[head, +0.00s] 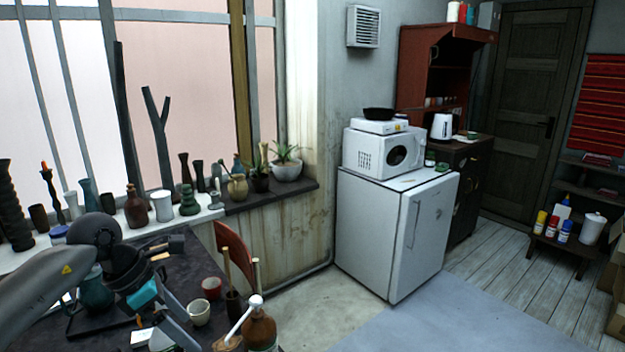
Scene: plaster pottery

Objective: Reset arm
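My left arm comes in from the lower left, over the dark worktable (70,338). Its grey link ends in a black wrist. My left gripper (166,318) points down and to the right above the table clutter. Grey and teal parts show at its end, but I cannot tell whether its fingers are apart or closed. I see nothing clearly held. My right arm and gripper are out of view.
A red cup (212,288), a cream cup (199,312) and a brown bottle (260,331) stand near the gripper. Several vases line the windowsill behind. A white fridge (375,235) stands right of open floor (300,312).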

